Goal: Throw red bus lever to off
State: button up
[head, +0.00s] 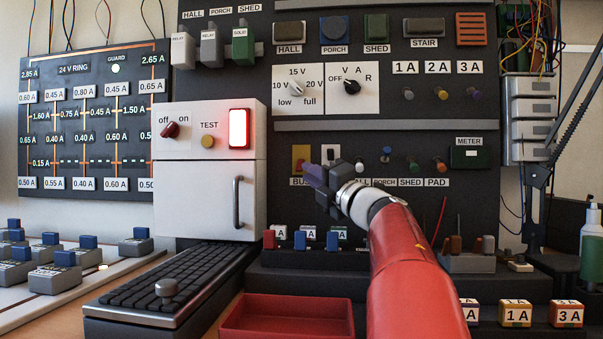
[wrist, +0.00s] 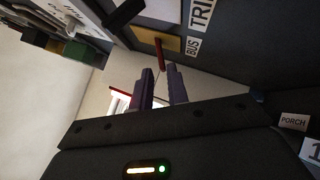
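The red bus lever (wrist: 159,53) sticks out from a yellow plate (wrist: 173,42) beside the "BUS" label in the wrist view. In the head view the yellow plate (head: 301,153) is on the dark panel, and my gripper partly covers the label below it. My gripper (head: 311,174) is in front of the panel, just below and right of that plate. In the wrist view the two purple fingers of my gripper (wrist: 159,69) are apart with a narrow, empty gap. The lever's end is just beyond the fingertips, in line with the gap; I cannot tell whether they touch.
A white plate (head: 331,153) is close to the right of the yellow one. A white box (head: 209,185) with a red off/on knob (head: 170,130) and lit red lamp (head: 239,129) stands left. A red tray (head: 288,318) and small blocks (head: 301,240) lie below.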

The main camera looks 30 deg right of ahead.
jog(key=s+d, duration=0.2)
jog(key=s, duration=0.8)
jog(key=shift+d, duration=0.35)
